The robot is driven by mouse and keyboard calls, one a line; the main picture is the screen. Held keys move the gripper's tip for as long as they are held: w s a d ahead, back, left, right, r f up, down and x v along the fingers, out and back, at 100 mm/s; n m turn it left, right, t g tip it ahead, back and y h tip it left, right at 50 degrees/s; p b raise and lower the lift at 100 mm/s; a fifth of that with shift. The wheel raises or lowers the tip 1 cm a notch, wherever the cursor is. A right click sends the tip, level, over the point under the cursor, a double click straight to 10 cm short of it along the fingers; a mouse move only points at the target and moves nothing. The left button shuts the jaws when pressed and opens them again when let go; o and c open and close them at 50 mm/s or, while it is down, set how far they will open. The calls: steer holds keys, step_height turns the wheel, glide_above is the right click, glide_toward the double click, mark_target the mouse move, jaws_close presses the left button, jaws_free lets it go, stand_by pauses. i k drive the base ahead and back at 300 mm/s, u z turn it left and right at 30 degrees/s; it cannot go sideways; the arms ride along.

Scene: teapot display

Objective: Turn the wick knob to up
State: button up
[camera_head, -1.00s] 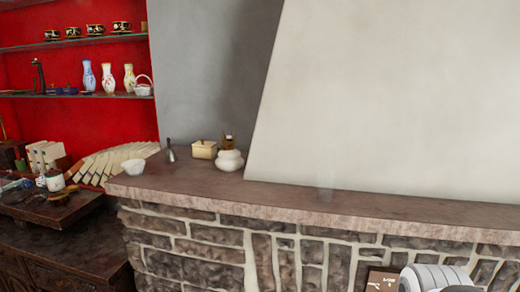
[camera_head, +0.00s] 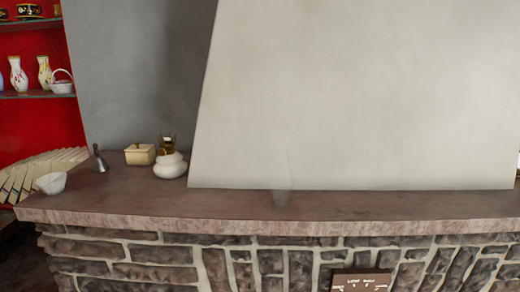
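A brown panel (camera_head: 361,282) with small white lettering and white marks is on the stone front below the mantel, at the bottom edge of the head view. The lettering is too small to read surely. The panel's lower part is cut off by the frame, and I cannot make out a knob or its setting. A faint, clear, glass-like shape (camera_head: 281,178) stands upright on the mantel above and left of the panel. My gripper is not in view.
The stone mantel (camera_head: 350,205) runs across the view and is mostly bare on the right. A white pot (camera_head: 170,166), cream box (camera_head: 140,154), bell (camera_head: 99,160) and white bowl (camera_head: 51,183) stand at its left end. Red shelves (camera_head: 38,96) are far left.

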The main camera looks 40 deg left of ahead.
mark_target(161, 152)
steer(key=z, duration=0.15)
steer(key=k, duration=1.35)
steer(key=u, duration=1.1)
steer(key=i, duration=0.65)
steer(key=u, duration=0.05)
